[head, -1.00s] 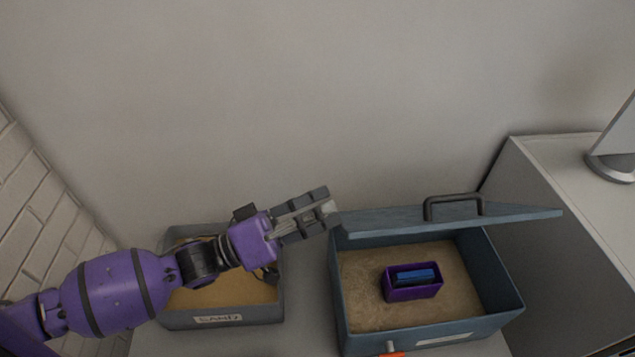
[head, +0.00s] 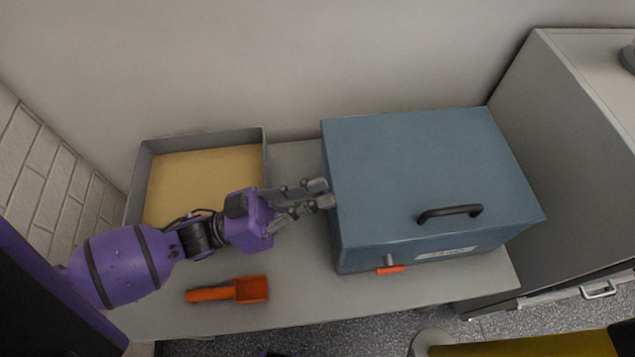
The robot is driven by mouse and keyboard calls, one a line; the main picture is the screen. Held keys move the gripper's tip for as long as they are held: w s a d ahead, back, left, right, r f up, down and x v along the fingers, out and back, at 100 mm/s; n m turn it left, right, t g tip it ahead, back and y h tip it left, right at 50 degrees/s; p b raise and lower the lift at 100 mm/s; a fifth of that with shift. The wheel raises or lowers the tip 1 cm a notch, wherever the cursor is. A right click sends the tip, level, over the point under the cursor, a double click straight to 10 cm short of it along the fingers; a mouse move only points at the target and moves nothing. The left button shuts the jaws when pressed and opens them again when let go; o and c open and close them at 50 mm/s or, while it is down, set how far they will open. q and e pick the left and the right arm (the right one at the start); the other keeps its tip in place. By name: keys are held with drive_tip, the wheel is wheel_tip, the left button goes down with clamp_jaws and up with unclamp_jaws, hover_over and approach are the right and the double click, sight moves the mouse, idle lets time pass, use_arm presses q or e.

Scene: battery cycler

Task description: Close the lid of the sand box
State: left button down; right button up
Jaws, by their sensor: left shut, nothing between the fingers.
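The blue-grey sand box (head: 410,240) stands on the right part of the grey table. Its lid (head: 420,150) lies down flat over the box, so the inside is hidden. The lid has a black handle (head: 450,213) near its front edge. An orange-tipped latch (head: 390,266) sits on the front wall, below the lid edge. My left gripper (head: 322,194) is shut and empty, just beside the left side of the box; I cannot tell whether it touches it. My right gripper is not in view.
An open grey tray of sand (head: 267,160) stands at the back left, behind my left arm. An orange scoop (head: 230,291) lies on the table (head: 300,290) at the front. A grey cabinet (head: 570,150) stands close on the right.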

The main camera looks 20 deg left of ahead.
use_arm(q)
drive_tip(key=shift+s+f+m, duration=0.1)
drive_tip(key=shift+f+m, duration=0.2)
drive_tip(key=shift+f, duration=0.1)
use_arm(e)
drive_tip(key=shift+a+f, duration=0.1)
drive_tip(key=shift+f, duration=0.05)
use_arm(q)
drive_tip(key=shift+f, duration=0.1)
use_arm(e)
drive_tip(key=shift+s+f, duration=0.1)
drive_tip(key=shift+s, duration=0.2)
use_arm(q)
drive_tip(key=shift+f, duration=0.1)
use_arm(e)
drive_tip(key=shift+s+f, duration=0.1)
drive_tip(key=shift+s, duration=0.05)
use_arm(q)
drive_tip(key=s+a, duration=0.6)
drive_tip(key=a, duration=0.7)
drive_tip(key=shift+a+f, duration=0.25)
drive_tip(key=shift+s, duration=0.1)
